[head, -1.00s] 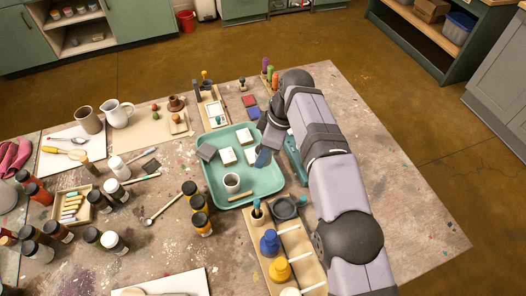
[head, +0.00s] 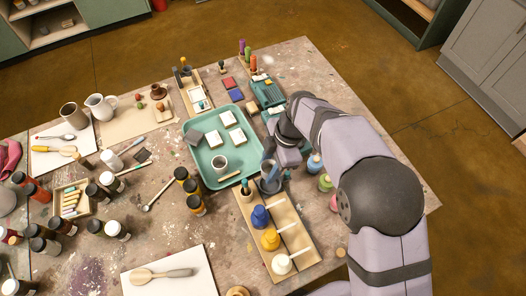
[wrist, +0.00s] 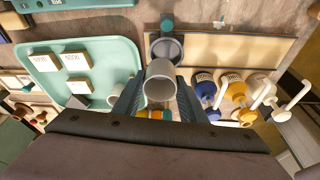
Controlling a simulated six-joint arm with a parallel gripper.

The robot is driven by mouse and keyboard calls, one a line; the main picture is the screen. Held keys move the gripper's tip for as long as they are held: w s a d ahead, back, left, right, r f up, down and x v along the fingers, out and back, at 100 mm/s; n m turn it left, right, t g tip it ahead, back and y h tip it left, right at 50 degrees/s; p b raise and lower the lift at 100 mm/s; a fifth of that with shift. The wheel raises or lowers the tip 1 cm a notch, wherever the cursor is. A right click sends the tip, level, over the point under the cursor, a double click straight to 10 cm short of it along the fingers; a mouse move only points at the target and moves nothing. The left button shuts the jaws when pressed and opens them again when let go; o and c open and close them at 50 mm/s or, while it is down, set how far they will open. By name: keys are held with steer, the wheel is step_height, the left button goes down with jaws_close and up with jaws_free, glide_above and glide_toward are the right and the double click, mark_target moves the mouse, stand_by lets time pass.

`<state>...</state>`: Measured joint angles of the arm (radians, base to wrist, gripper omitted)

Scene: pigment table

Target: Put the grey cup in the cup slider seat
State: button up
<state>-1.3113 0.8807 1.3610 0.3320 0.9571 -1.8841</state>
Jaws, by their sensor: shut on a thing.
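The grey cup (wrist: 160,88) is between the two dark fingers of my gripper (wrist: 158,100) in the wrist view, with its open mouth showing. My gripper is shut on it. The slider seat (wrist: 166,48), a dark grey round holder, is just beyond the cup, and the cup's rim overlaps its near edge in the picture. I cannot tell whether they touch. In the head view my gripper (head: 270,168) is beside the tray, over the seat (head: 270,186) at the end of the wooden board. The held cup is hard to make out there.
A wooden board (head: 289,246) carries blue, yellow and white pump bottles. A teal tray (head: 205,181) holds another mug (head: 219,163) and pale blocks. Dark paint bottles (head: 195,204) stand left of the board. Small bottles (head: 325,182) stand right of my gripper.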

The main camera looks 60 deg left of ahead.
steer(key=shift+d, duration=0.4)
steer(key=shift+f, duration=0.2)
steer(key=shift+f+b, duration=0.95)
steer(key=shift+f, duration=0.95)
steer(key=shift+b, duration=0.35)
steer(key=shift+d+f+b, duration=0.1)
steer(key=shift+f+b, duration=1)
steer(key=shift+b, duration=0.15)
stand_by(1.0)
